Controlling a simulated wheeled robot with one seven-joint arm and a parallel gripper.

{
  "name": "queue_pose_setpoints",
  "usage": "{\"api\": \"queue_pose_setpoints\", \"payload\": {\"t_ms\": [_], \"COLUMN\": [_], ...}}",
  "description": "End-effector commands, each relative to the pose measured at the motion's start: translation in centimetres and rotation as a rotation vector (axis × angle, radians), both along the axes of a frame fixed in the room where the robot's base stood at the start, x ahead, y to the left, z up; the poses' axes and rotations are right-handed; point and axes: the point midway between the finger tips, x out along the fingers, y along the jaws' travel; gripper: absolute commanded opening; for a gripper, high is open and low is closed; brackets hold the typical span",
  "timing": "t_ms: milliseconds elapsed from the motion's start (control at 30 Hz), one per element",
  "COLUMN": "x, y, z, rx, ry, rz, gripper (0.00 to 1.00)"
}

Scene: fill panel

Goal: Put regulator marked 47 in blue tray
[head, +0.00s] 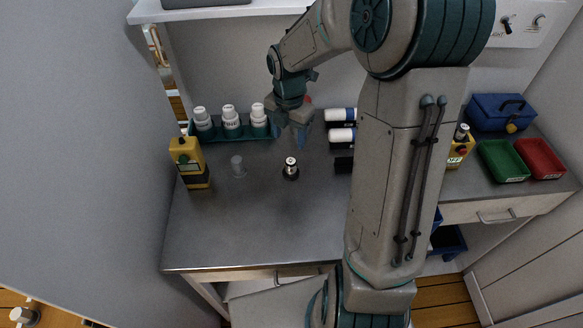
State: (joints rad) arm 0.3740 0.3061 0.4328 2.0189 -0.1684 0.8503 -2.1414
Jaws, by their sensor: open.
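A small regulator-like fitting (290,169) with a silver top and black base stands upright on the grey bench, left of my arm. Any number on it is too small to read. My gripper (300,138) hangs above the bench behind the fitting, jaws open and apart from it.
White bottles (230,121) stand in a green rack at the back left. A yellow device (189,163) and a clear cup (238,166) stand left. Green (503,161) and red (541,158) trays and a blue toolbox (503,112) sit right. The front bench is clear.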

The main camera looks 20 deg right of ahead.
Motion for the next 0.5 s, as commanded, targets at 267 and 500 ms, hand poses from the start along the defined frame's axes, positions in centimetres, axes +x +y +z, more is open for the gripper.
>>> {"api": "queue_pose_setpoints", "payload": {"t_ms": [267,500], "x": [-0.1,-0.5], "y": [0.0,0.0], "z": [-4.9,-6.6], "rx": [0.000,0.000], "ry": [0.004,0.004], "rz": [-0.001,-0.003], "gripper": [0.55,0.55]}}
